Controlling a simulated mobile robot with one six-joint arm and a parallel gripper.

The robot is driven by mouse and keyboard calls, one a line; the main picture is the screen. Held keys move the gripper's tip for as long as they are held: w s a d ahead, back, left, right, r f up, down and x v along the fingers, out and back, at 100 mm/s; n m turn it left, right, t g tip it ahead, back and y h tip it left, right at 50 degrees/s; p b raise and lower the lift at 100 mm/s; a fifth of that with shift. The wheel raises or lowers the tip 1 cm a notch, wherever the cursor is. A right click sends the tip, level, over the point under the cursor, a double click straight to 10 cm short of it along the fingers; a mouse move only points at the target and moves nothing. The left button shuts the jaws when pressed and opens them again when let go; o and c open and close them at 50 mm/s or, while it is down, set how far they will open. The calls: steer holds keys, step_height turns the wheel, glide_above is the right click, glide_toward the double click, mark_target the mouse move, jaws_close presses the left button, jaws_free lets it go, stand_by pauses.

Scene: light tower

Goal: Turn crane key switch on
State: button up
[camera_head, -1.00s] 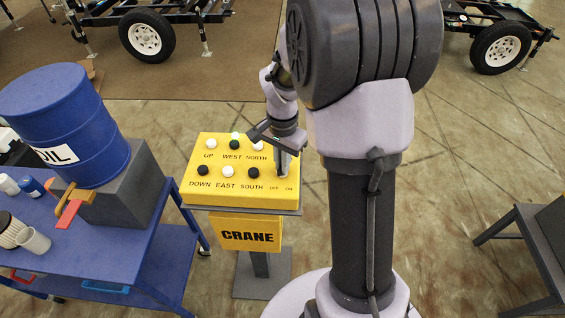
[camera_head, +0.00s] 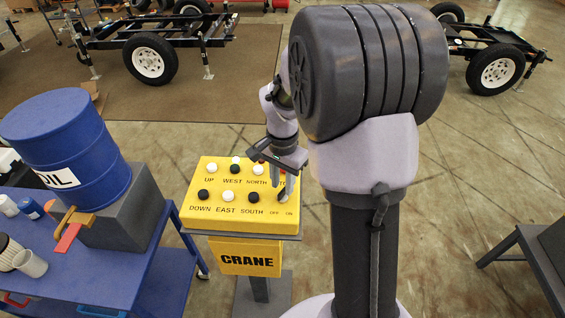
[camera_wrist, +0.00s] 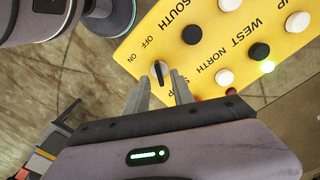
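The yellow crane control box (camera_head: 190,212) stands ahead of me on a pedestal marked CRANE. The key switch (camera_wrist: 160,73), a dark knob with a pale round base, sits near the OFF and ON labels at the box's corner. My gripper (camera_wrist: 157,80) is open. Its two grey fingertips lie on either side of the switch in the wrist view, with visible gaps; I cannot tell their exact height above the panel. In the head view my gripper (camera_head: 283,187) is over the box's right end and partly covers the switch area and the STOP label.
A red button (camera_wrist: 231,92) is close to one finger. A blue cart (camera_head: 180,255) with an oil drum (camera_head: 70,125) stands left of the box.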

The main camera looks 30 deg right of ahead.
mark_target(282, 190)
step_height(282, 190, up, 15)
steer(key=p, duration=0.4)
steer(key=shift+r, duration=0.15)
